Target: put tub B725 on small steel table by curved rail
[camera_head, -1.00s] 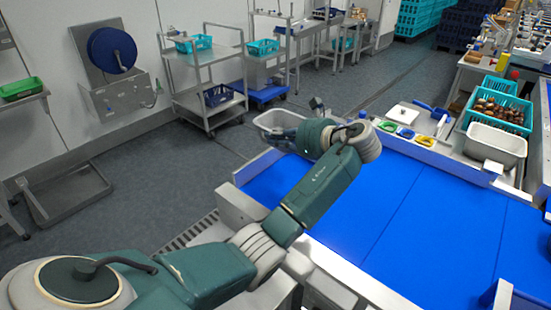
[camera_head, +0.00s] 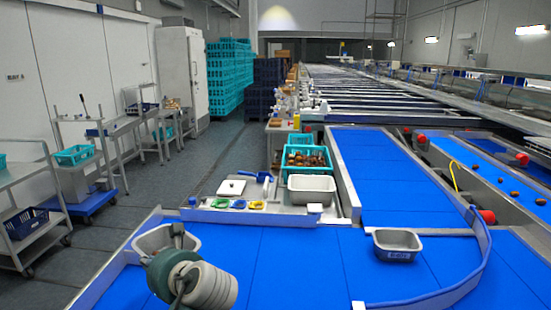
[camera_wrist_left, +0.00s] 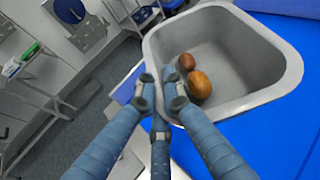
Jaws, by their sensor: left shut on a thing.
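A grey steel tub (camera_head: 152,243) is at the left end of the blue belt in the head view. In the left wrist view this tub (camera_wrist_left: 225,40) holds two brown dates, and no label shows on it. My left gripper (camera_wrist_left: 160,85) is shut on its near rim; in the head view the gripper (camera_head: 178,236) is partly hidden by my wrist. Another steel tub (camera_head: 398,252), with a label too small to read, sits on the blue belt inside the curved rail (camera_head: 480,255). I cannot make out a small steel table by that rail. My right gripper is not in view.
A steel bench (camera_head: 215,213) beyond the belt carries a white board, small coloured rings, a teal crate of dates (camera_head: 307,158) and a steel tub (camera_head: 312,186). Carts stand at left. The middle of the blue belt (camera_head: 270,260) is clear.

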